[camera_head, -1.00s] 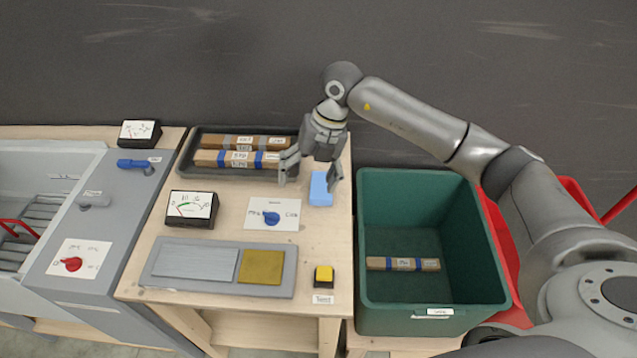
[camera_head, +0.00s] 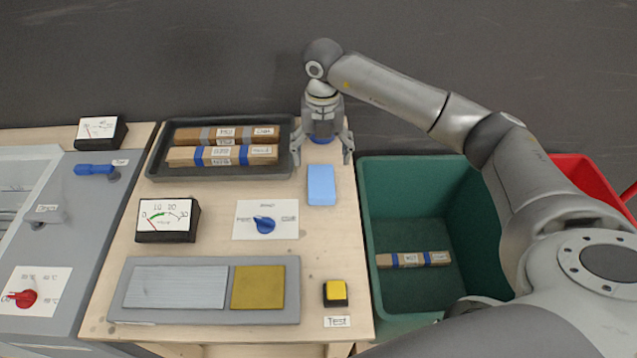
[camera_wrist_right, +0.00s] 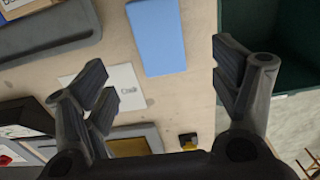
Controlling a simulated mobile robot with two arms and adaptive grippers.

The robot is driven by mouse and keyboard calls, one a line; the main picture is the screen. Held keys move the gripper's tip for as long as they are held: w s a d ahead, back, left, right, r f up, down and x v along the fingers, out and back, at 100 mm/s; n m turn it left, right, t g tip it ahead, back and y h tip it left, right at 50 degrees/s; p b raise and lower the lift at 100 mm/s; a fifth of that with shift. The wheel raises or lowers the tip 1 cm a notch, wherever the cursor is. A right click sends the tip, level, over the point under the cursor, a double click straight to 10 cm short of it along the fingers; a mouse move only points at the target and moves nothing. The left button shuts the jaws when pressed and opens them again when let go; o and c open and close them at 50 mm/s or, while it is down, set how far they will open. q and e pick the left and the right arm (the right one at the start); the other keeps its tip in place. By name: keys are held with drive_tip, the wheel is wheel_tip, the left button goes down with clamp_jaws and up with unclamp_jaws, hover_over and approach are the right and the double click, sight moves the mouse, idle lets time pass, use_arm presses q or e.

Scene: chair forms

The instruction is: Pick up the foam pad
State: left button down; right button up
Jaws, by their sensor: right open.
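The foam pad, a light blue block (camera_head: 321,186), lies flat on the wooden table near its right edge. It also shows in the right wrist view (camera_wrist_right: 157,37), at the top middle. My right gripper (camera_head: 322,160) is open and empty, just behind the pad in the head view, fingers pointing down. In the right wrist view its two spread fingers (camera_wrist_right: 160,78) stand to either side below the pad, with the pad apart from both. Whether the fingertips are at table height cannot be told. My left gripper is in neither view.
A dark tray (camera_head: 158,165) with wrapped bars stands behind left. A green bin (camera_head: 425,320) holding one bar adjoins the table on the right. A dial card (camera_head: 281,231), meter (camera_head: 167,236), yellow button (camera_head: 335,292) and grey panel (camera_head: 215,318) occupy the table.

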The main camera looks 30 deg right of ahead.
sight(321, 180)
drive_tip(key=f, duration=0.3)
drive_tip(key=shift+s+f+p, duration=0.1)
drive_tip(key=shift+s+p, duration=0.2)
drive_tip(key=shift+w+f+p, duration=0.15)
drive_tip(key=shift+f+p, duration=0.25)
drive_tip(key=shift+f, duration=0.25)
wheel_tip(321, 180, down, 4)
drive_tip(key=shift+w+r+p, duration=0.15)
drive_tip(key=shift+r+p, duration=0.1)
drive_tip(key=shift+p, duration=0.5)
drive_tip(key=shift+f, duration=0.45)
drive_tip(key=shift+c, duration=0.3)
drive_tip(key=c, duration=0.9)
drive_tip(key=shift+r, duration=0.1)
